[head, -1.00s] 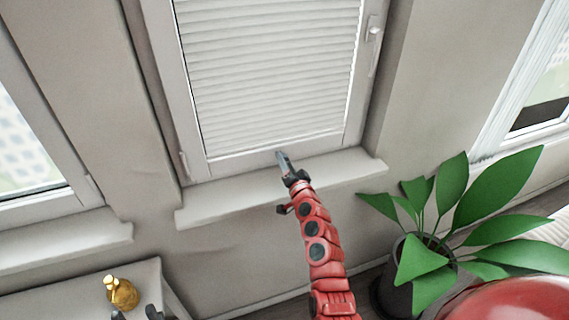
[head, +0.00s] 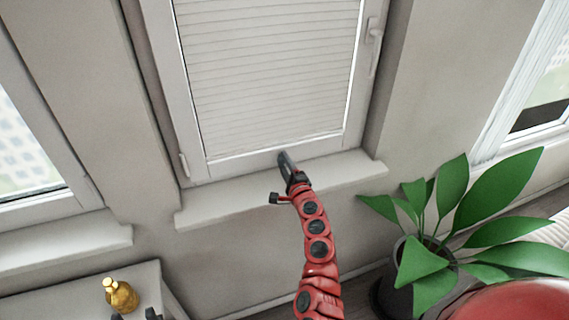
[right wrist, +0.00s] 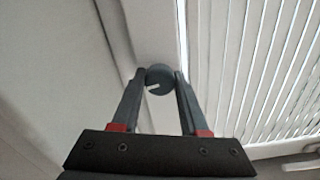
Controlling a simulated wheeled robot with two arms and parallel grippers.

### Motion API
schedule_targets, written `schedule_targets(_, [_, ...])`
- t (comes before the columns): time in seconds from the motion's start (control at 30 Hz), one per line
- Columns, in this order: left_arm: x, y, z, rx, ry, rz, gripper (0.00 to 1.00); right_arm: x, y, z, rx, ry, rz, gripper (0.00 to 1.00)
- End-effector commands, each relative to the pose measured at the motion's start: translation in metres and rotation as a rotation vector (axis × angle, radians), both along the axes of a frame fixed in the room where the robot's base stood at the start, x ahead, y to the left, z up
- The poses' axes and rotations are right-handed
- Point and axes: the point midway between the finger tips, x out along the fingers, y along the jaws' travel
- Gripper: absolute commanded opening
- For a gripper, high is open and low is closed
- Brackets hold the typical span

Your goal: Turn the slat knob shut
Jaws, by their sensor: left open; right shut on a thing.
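The slat knob (right wrist: 159,76) is a small round grey knob with a white mark, seen end-on in the right wrist view. My right gripper (right wrist: 160,82) is shut on it, one finger on each side. In the head view my right gripper (head: 284,158) is at the lower window frame and hides the knob. The slatted blind (head: 265,75) fills the middle window; its slats look nearly flat. In the right wrist view thin bright lines show between the slats (right wrist: 270,75). My left gripper (head: 135,316) barely shows at the bottom left, open and away from the window.
A window sill (head: 225,205) juts out below the blind. A potted plant (head: 425,260) with broad leaves stands right of my right arm. A window handle (head: 374,32) is at upper right.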

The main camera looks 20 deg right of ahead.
Motion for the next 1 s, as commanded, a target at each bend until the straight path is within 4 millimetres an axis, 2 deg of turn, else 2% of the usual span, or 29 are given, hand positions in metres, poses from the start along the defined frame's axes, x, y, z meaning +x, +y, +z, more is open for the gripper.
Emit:
schedule_targets(0.4, [0.0,0.0,0.0026,0.0,0.0,0.0,0.5,0.0001,0.0001,-0.0002,0.196,0.007,0.0,0.0])
schedule_targets(0.97, [0.0,0.0,0.0027,0.0,0.0,0.0,0.5,0.0,-0.0003,-0.0005,0.226,0.008,-0.001,0.0])
schedule_targets(1.0, [0.0,0.0,0.0027,0.0,0.0,0.0,0.5,-0.0001,-0.0002,-0.0006,0.226,0.008,-0.001,0.47])
